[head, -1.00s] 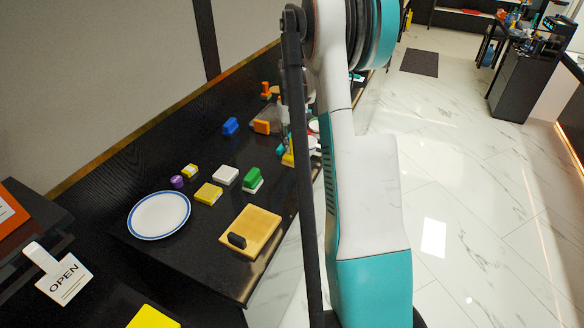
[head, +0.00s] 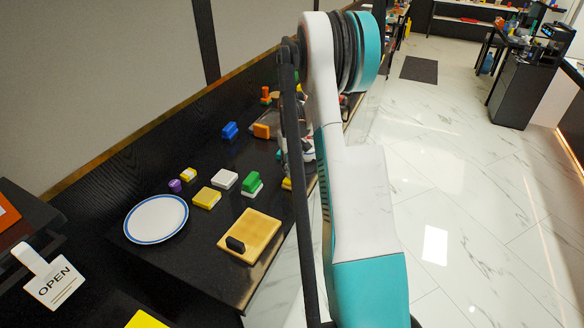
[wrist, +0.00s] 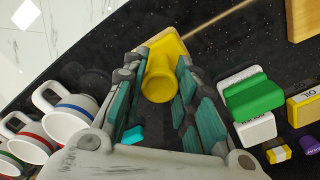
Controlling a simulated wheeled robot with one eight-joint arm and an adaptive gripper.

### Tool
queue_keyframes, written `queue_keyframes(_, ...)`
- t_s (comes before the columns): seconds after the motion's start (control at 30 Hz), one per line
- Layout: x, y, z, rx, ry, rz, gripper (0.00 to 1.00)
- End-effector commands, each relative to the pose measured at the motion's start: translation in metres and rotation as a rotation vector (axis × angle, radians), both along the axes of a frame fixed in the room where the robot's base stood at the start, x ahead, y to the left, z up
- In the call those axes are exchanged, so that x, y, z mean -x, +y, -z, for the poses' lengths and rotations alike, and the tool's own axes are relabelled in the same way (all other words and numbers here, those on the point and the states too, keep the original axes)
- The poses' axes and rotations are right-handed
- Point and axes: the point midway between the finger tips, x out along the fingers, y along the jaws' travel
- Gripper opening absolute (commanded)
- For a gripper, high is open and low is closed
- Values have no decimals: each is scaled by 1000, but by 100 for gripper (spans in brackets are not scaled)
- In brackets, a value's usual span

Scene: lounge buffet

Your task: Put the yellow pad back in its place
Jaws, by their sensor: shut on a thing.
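The yellow pad (wrist: 172,45) has a round yellow knob (wrist: 158,84) standing up from it. In the wrist view my gripper (wrist: 160,88) has its teal-padded fingers shut around the knob. In the head view only a small yellow piece (head: 287,184) shows beside my arm, which hides most of the gripper.
A green block (wrist: 255,96) on a white one is just right of my gripper. White mugs (wrist: 72,108) with coloured stripes stand to the left. The head view shows a yellow block (head: 206,198), a blue-rimmed plate (head: 156,219) and a wooden board (head: 262,236). Bare counter lies between them.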

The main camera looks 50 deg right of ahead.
Motion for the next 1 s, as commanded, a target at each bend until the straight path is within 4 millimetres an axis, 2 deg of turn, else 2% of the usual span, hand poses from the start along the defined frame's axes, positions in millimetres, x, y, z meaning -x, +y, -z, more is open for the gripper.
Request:
queue_keyframes(0.13, 0, 0, 4, 0, 0, 0, 0)
queue_keyframes(0.17, 0, 0, 3, 0, 0, 0, 33)
queue_keyframes(0.2, 0, 0, 3, 0, 0, 0, 42)
queue_keyframes(0.23, 0, 0, 3, 0, 0, 0, 46)
queue_keyframes(0.53, 0, 0, 2, 0, 0, 0, 46)
queue_keyframes(0.67, 0, 0, -4, 0, 0, 0, 46)
queue_keyframes(0.77, 0, 0, -19, 0, 0, 0, 46)
queue_keyframes(1.0, 0, 0, -69, 0, 0, 0, 46)
